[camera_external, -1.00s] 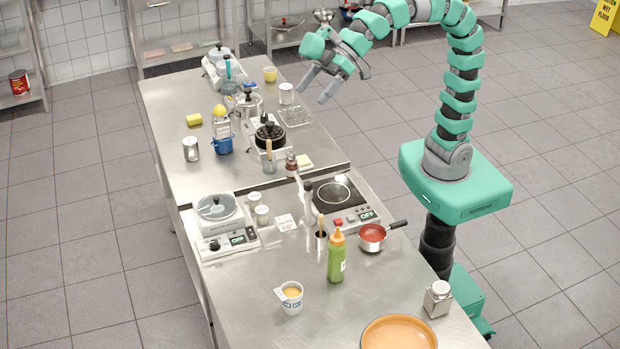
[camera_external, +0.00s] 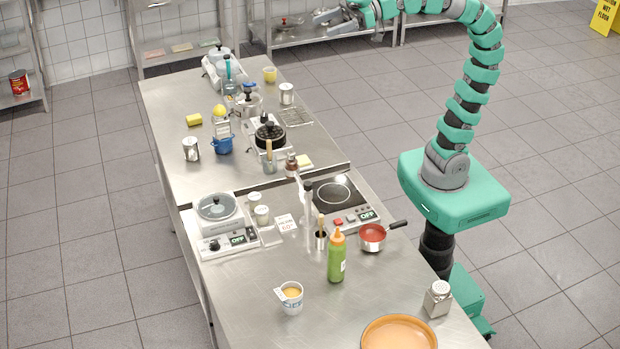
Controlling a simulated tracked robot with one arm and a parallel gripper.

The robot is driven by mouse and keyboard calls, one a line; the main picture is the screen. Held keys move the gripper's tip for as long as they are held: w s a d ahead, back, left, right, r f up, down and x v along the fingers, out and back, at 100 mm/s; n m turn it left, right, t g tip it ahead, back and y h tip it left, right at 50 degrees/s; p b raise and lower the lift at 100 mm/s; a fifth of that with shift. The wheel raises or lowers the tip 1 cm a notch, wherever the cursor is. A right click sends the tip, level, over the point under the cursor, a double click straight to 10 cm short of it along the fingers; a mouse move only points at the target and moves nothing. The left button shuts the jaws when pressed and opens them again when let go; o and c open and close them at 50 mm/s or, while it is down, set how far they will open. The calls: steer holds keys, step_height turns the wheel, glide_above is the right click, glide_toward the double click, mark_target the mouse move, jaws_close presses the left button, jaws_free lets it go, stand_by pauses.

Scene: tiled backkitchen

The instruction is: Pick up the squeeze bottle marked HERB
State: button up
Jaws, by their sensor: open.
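A green squeeze bottle (camera_external: 336,262) with an orange cap stands upright on the near steel table. Only the edge of its white label shows, so its marking cannot be read. My gripper (camera_external: 328,18) is at the top edge of the view, high up and well away from the bottle.
A red saucepan (camera_external: 372,238) stands right of the bottle, with its handle pointing right. A tool holder (camera_external: 321,240) stands close behind it. A white cup (camera_external: 291,300), a shaker (camera_external: 437,298) and an orange pan (camera_external: 399,318) are in front. Bare tabletop lies left of the bottle.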

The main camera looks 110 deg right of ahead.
steer(key=w+a+f+m+g+y, duration=0.1)
steer(key=w+a+f+m+g, duration=0.35)
steer(key=w+f, duration=0.3)
steer(key=m+g+p, duration=0.3)
steer(key=m+g, duration=0.8)
steer(key=m, duration=0.3)
glide_toward(337, 235)
steer(key=shift+n, duration=0.25)
steer(key=f, duration=0.5)
steer(key=d+f, duration=0.1)
steer(key=f, duration=0.1)
steer(key=shift+f, duration=0.35)
steer(key=shift+s+a+f+p, duration=0.1)
steer(key=shift+a+f+p, duration=0.1)
steer(key=shift+f, duration=0.65)
steer(key=shift+s+a+f+p, duration=0.1)
steer(key=shift+a+f+p, duration=0.1)
steer(key=shift+f, duration=0.65)
steer(key=shift+s+a+f+p, duration=0.1)
steer(key=shift+a+f, duration=0.15)
steer(key=shift+f, duration=0.6)
steer(key=c, duration=1.5)
steer(key=shift+w+r, duration=0.1)
